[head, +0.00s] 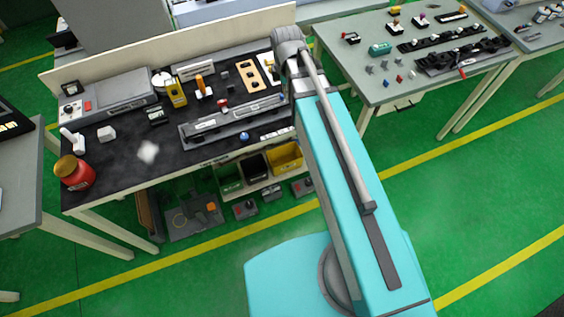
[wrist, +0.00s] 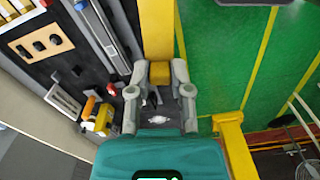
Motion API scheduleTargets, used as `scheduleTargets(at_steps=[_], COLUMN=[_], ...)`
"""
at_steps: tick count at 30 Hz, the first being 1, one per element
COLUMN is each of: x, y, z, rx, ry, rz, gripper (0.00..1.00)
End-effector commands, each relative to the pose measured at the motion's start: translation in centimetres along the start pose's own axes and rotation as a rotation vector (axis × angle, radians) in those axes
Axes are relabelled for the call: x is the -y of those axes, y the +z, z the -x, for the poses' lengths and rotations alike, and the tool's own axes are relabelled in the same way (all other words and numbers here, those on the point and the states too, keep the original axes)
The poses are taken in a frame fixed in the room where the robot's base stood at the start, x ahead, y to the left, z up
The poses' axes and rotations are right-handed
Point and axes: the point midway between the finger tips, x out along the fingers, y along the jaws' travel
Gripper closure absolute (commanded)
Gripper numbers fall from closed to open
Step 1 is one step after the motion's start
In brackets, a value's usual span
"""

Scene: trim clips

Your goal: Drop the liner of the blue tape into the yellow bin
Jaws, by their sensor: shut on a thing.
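My gripper (wrist: 160,76) is in the middle of the wrist view, its two fingers shut on a small yellow-brown piece (wrist: 160,72). This looks to be the liner, but the view is too small to be sure. In the head view my arm hides the gripper. A small round blue thing, perhaps the blue tape (head: 244,137), lies near the front edge of the dark bench top. The yellow bin (head: 285,157) stands under the bench, at the right of a row of bins, partly behind my arm.
A green bin (head: 230,178) and a black bin (head: 254,166) stand left of the yellow one. The bench (head: 120,175) holds a long grey trim part (head: 232,120), a red jar (head: 74,173) and several tools. A second table (head: 375,70) stands right. Green floor in front is clear.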

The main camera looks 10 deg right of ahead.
Motion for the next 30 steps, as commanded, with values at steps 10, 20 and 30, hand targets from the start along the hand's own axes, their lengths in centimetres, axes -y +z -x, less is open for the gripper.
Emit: scheduleTargets(at_steps=[10,20,30], x=[0.0,0.0,0.0], y=[0.0,0.0,-0.1], z=[-1.8,-6.8,-11.1], rx=[0.000,0.000,0.000], ry=[0.000,0.000,0.000], rz=[0.000,0.001,0.001], gripper=[0.89,0.89,0.89])
